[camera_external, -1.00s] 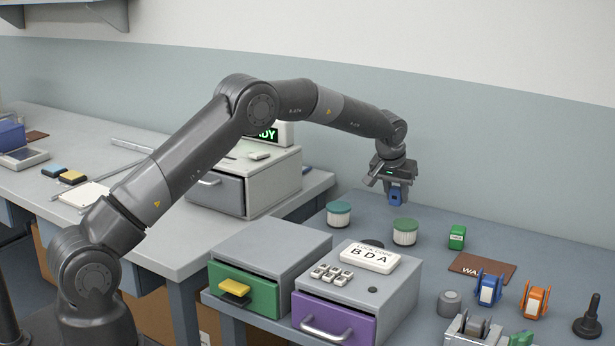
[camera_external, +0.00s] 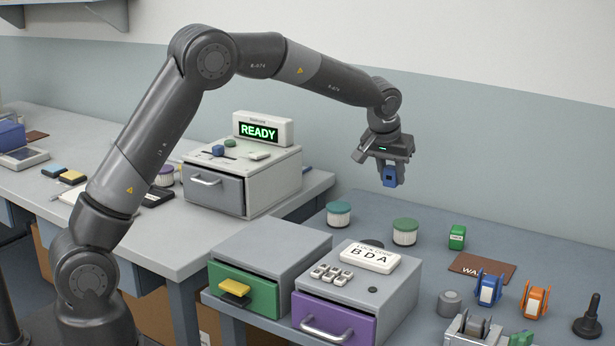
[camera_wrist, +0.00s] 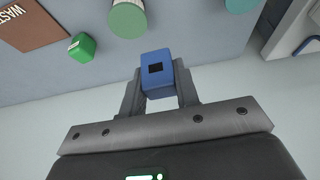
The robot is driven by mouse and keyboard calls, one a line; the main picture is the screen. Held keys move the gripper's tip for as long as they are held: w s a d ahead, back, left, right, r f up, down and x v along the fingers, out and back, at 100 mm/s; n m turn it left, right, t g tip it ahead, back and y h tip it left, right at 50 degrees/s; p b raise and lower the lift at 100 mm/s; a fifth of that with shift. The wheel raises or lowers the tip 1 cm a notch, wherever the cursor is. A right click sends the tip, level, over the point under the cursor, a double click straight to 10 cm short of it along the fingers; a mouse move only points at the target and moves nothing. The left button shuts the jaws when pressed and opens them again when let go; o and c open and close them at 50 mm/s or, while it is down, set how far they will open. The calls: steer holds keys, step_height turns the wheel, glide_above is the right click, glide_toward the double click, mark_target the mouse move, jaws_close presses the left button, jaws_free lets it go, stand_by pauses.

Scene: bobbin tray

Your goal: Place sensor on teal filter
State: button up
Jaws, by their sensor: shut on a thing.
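My gripper (camera_external: 390,172) is shut on a blue block with a dark window, the sensor (camera_external: 389,177). The sensor also shows between the fingers in the wrist view (camera_wrist: 156,72). It hangs in the air above the back of the right table. The teal filter (camera_external: 339,214), a pale ribbed cylinder with a teal lid, stands upright on the table, lower and to the left in the external view. Its lid shows at the top edge of the wrist view (camera_wrist: 242,5). A similar filter with a green lid (camera_external: 405,232) stands to its right. The teal lid is bare.
A green block (camera_external: 457,237) and brown mat (camera_external: 482,268) lie right of the filters. Grey drawer units (camera_external: 270,250) stand in front, one carrying a white label block (camera_external: 357,257). A READY display (camera_external: 263,130) stands on a cabinet at left. Blue and orange holders are at right.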

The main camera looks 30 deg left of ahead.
steer(key=s+a+r, duration=0.2)
steer(key=s+a, duration=0.3)
steer(key=s, duration=0.2)
glide_above(342, 204)
steer(key=s, duration=0.1)
steer(key=f, duration=0.6)
steer(key=shift+s+a+f, duration=0.1)
steer(key=shift+s+f, duration=0.1)
steer(key=shift+f, duration=2.05)
steer(key=shift+f, duration=0.1)
steer(key=o, duration=1)
steer(key=shift+c, duration=0.2)
